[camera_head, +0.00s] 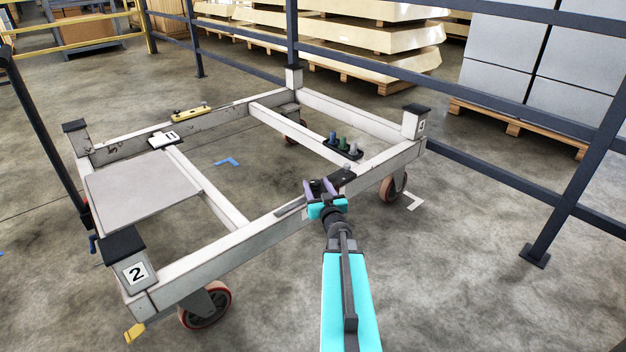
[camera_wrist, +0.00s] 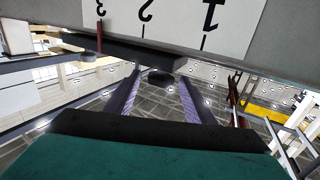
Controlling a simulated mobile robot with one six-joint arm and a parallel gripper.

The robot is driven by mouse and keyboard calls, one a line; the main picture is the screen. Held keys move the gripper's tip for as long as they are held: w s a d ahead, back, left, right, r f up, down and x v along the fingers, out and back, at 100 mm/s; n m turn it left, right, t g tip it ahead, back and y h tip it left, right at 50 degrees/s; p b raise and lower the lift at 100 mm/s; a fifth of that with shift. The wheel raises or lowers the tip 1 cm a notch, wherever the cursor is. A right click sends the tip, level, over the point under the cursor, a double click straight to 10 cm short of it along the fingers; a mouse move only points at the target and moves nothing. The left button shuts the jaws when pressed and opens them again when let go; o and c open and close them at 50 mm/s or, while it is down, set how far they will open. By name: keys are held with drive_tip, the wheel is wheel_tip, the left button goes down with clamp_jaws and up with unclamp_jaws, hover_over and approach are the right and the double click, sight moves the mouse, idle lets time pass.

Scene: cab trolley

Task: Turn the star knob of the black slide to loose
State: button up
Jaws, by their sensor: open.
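My gripper (camera_head: 319,188) reaches the near long rail of the white trolley frame (camera_head: 262,229). Its two purple fingers are open and apart; they also show in the wrist view (camera_wrist: 160,97). A dark rounded knob (camera_wrist: 160,77), seemingly the star knob, appears between the fingertips in the wrist view. I cannot tell whether the fingers touch it. Behind it runs the black slide (camera_wrist: 120,48), under a white scale (camera_wrist: 185,18) with upside-down numbers 1, 2 and 3. In the head view the knob is hidden by my gripper.
A black holder with blue, green and grey pegs (camera_head: 343,144) sits on the trolley's crossbar. A grey panel (camera_head: 140,190) covers its left part. A yellow level-like bar (camera_head: 191,113) lies on the far rail. Dark railings (camera_head: 480,170) stand behind and right.

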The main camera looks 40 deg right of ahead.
drive_tip(key=shift+b+x, duration=0.8)
drive_tip(key=shift+x, duration=2.1)
drive_tip(key=c, duration=1.1)
drive_tip(key=shift+o, duration=0.2)
